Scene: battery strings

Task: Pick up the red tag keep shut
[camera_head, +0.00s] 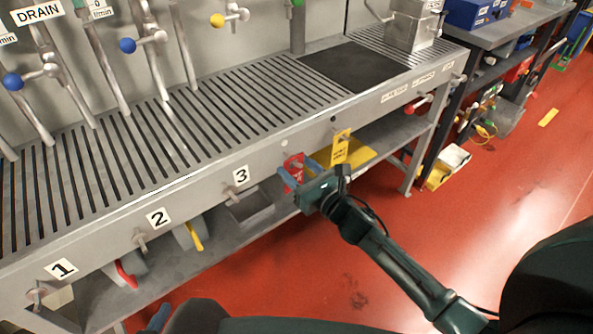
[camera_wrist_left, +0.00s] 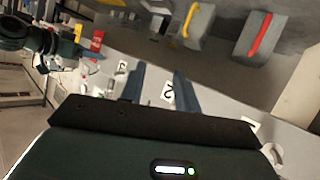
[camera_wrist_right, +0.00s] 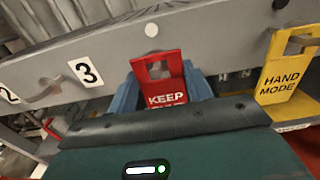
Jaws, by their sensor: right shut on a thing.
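The red tag (camera_wrist_right: 165,87), lettered KEEP with a second line partly hidden, has a square hole near its top. It is upright between the blue fingers of my right gripper (camera_wrist_right: 162,92), which is shut on it, at the front rail of the slatted bench. In the head view the red tag (camera_head: 292,165) is partly covered by the right gripper (camera_head: 302,174). I cannot tell whether it still hangs on a peg. My left gripper (camera_wrist_left: 160,80) is open and empty; only a bit of it (camera_head: 160,316) shows at the head view's bottom edge.
A yellow HAND MODE tag (camera_head: 341,147) hangs on the rail to the right. Number plates 1 (camera_head: 62,269), 2 (camera_head: 158,217) and 3 (camera_head: 241,175) mark the rail. A lower shelf (camera_head: 180,262) holds grey bins. The red floor in front is clear.

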